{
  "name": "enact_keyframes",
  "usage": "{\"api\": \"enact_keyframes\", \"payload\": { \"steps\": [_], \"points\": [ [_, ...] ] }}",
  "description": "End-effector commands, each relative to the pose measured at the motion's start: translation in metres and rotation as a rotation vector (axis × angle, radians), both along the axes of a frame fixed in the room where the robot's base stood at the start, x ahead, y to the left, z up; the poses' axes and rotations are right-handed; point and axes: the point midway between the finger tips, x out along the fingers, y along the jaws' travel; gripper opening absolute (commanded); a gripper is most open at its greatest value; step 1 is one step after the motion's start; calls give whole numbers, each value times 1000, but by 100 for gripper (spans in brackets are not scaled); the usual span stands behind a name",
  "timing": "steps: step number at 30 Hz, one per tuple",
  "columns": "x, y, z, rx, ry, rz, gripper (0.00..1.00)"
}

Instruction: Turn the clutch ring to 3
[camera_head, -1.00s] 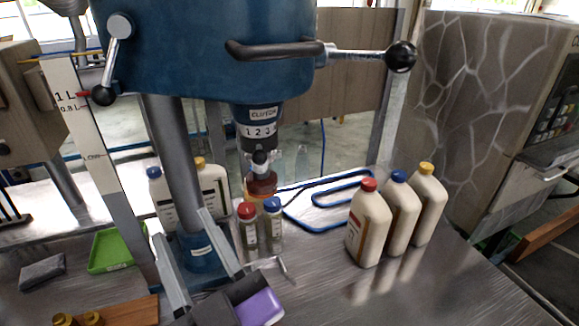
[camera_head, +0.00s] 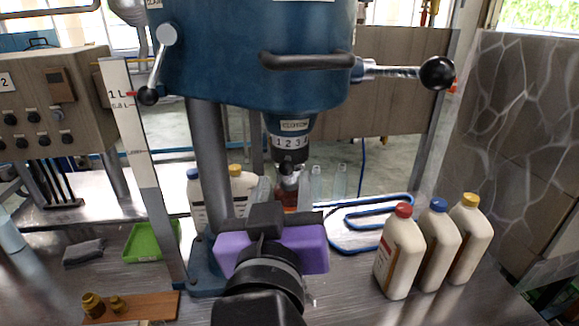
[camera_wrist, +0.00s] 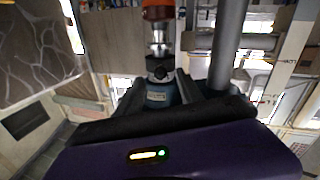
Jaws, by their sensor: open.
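The dark clutch ring (camera_head: 290,142), with the numbers 1, 2, 3 and part of another, sits under the CLUTCH label (camera_head: 294,125) on the blue drill head (camera_head: 255,60). A round knob is on its front. My gripper (camera_wrist: 158,88) is open; its purple and black body (camera_head: 270,248) is in front of and below the ring in the head view, hiding the fingers. In the wrist view, which looks upside down, the ring (camera_wrist: 158,68) appears ahead, roughly between the two fingers. I see no contact.
White bottles with red, blue and yellow caps (camera_head: 402,252) stand at the right. More bottles (camera_head: 243,190) stand behind the steel column (camera_head: 211,160). A green tray (camera_head: 150,241) and a wooden board with brass parts (camera_head: 140,306) lie at the left.

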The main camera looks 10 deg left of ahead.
Motion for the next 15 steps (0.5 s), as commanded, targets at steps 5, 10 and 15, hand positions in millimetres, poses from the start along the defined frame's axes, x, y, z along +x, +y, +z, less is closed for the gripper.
{"api": "enact_keyframes", "payload": {
  "steps": [5, 10, 15],
  "points": [
    [29, -1, 2, 1, 0, -2, 44],
    [47, 0, 1, 0, 0, 0, 44],
    [53, 1, 1, 1, -2, 1, 44]
  ]
}}
